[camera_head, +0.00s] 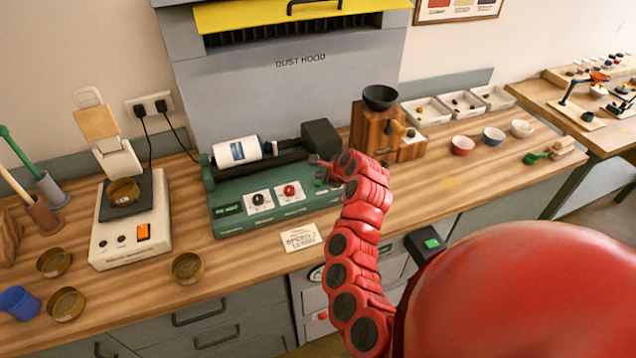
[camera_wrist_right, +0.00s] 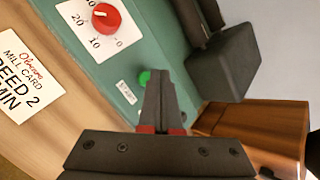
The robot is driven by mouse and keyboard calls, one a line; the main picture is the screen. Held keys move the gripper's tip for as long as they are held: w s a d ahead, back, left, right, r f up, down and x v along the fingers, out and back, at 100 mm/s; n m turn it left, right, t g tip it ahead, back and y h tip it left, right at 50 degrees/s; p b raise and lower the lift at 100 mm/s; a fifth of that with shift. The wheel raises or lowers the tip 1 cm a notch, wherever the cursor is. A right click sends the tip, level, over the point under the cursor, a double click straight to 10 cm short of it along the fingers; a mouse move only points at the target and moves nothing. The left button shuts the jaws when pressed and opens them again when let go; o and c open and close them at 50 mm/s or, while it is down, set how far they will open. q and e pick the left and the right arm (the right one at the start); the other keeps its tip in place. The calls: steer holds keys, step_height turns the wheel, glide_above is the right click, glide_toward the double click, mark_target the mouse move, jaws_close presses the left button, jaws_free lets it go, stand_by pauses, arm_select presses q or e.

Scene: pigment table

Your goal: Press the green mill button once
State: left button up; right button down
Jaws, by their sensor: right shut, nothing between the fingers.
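The green mill (camera_head: 275,203) stands on the wooden bench below the dust hood, with a white jar (camera_head: 236,152) lying on its rollers. Its front panel has a black knob and a red knob (camera_head: 290,191), which also shows in the right wrist view (camera_wrist_right: 106,18). The round green button (camera_wrist_right: 144,78) is on the panel beside a small START-like label. My right gripper (camera_head: 316,161) is at the right end of the mill, shut and empty. In the right wrist view its fingertips (camera_wrist_right: 157,74) overlap the button's edge; I cannot tell whether they touch it. My left gripper is out of view.
A dark block (camera_head: 321,138) rises at the mill's right end. A wooden grinder (camera_head: 383,130) with a dark bowl stands right of it. A mill card (camera_head: 301,237) lies in front. A white scale (camera_head: 131,224) and brass dishes (camera_head: 187,267) are at left.

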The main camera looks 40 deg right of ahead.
steer(key=shift+f, duration=0.1)
stand_by(0.6)
steer(key=shift+f, duration=0.3)
